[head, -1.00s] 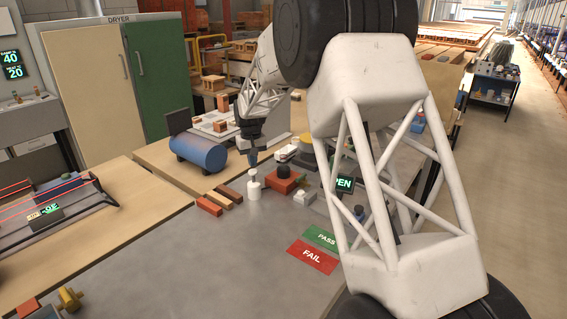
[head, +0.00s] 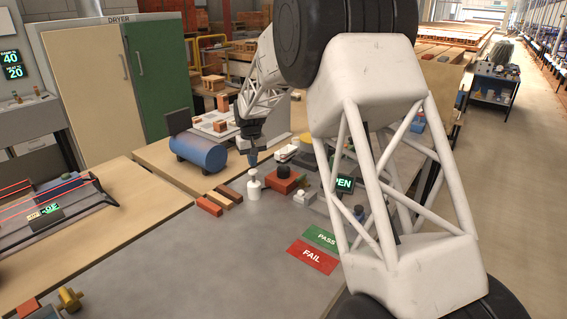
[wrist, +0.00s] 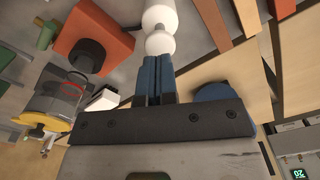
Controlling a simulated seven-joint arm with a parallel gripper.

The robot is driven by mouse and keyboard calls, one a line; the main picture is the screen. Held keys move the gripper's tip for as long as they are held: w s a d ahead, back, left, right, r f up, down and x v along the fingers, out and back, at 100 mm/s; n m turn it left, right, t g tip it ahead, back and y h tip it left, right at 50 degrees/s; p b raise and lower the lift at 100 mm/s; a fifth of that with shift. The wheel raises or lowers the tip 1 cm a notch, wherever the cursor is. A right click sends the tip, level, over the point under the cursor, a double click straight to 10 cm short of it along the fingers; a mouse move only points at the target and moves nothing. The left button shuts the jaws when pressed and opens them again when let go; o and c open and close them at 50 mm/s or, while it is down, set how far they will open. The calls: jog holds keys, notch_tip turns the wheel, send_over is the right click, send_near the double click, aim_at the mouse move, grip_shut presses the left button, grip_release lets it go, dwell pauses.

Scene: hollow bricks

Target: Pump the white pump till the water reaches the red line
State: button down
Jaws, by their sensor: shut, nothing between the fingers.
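The white pump (head: 254,187) stands upright on the grey bench top, with a rounded knob on top. It also shows at the top of the wrist view (wrist: 159,42). My gripper (head: 252,161) points down just above the knob. In the wrist view its blue fingers (wrist: 158,62) are shut together with nothing between them, and their tips meet the knob in the picture; I cannot tell contact from a small gap. A clear cylinder (wrist: 50,108) with a yellow rim carries a red line (wrist: 75,84). The water level in it cannot be made out.
A red block with a black dome (head: 285,182) stands close right of the pump. Reddish-brown bricks (head: 209,206) lie to its left. A blue tank (head: 200,153) is behind left. Green PASS and red FAIL (head: 312,256) plates lie nearer. The grey bench top in front is clear.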

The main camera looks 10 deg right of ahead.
aim_at(253, 171)
jog(key=shift+f, duration=0.2)
jog(key=shift+f, duration=2.15)
jog(key=shift+r, duration=2.7)
notch_tip(253, 171, up, 6)
jog(key=shift+f, duration=0.1)
jog(key=shift+f, duration=0.1)
